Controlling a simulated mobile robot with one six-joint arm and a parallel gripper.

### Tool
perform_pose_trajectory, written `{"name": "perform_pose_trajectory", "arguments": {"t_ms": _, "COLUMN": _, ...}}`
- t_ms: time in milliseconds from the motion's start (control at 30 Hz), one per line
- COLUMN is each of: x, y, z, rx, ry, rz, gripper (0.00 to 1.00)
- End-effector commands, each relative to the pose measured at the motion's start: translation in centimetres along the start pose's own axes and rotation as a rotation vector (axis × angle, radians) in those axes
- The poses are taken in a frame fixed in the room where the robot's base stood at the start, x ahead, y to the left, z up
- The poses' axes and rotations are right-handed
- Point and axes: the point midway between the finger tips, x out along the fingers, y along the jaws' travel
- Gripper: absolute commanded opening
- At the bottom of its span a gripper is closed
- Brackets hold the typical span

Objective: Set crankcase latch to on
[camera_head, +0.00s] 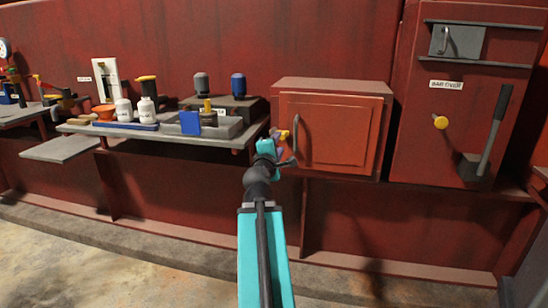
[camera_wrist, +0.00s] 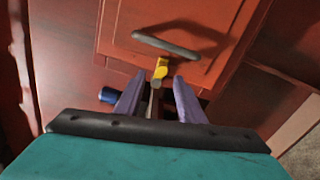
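The crankcase latch appears to be the small yellow-tipped lever (camera_head: 284,135) at the left edge of the red cabinet door (camera_head: 326,130). Its yellow tip (camera_wrist: 161,68) also shows in the wrist view, with a grey end below it. My gripper (camera_head: 283,146) is in front of the door's left edge, close to this lever. In the wrist view my gripper (camera_wrist: 160,80) is open, with its two purple fingers apart. The yellow tip lies ahead of and between the fingertips. I cannot tell whether either finger touches it.
A curved door handle (camera_head: 296,132) stands just right of the lever. A grey shelf (camera_head: 150,133) with bottles and tools is at left. A panel at right has a yellow knob (camera_head: 440,122) and a long lever (camera_head: 496,130). The floor in front looks clear.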

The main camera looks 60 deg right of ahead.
Motion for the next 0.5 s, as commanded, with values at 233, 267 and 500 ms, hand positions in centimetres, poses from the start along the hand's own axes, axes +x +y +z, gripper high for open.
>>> {"name": "perform_pose_trajectory", "arguments": {"t_ms": 233, "x": -0.44, "y": -0.23, "z": 0.01, "rx": 0.001, "ry": -0.005, "rz": 0.003, "gripper": 0.36}}
{"name": "perform_pose_trajectory", "arguments": {"t_ms": 267, "x": -0.50, "y": -0.24, "z": 0.02, "rx": 0.002, "ry": -0.005, "rz": 0.002, "gripper": 0.36}}
{"name": "perform_pose_trajectory", "arguments": {"t_ms": 500, "x": -1.01, "y": -0.18, "z": 0.06, "rx": 0.001, "ry": -0.006, "rz": 0.003, "gripper": 0.36}}
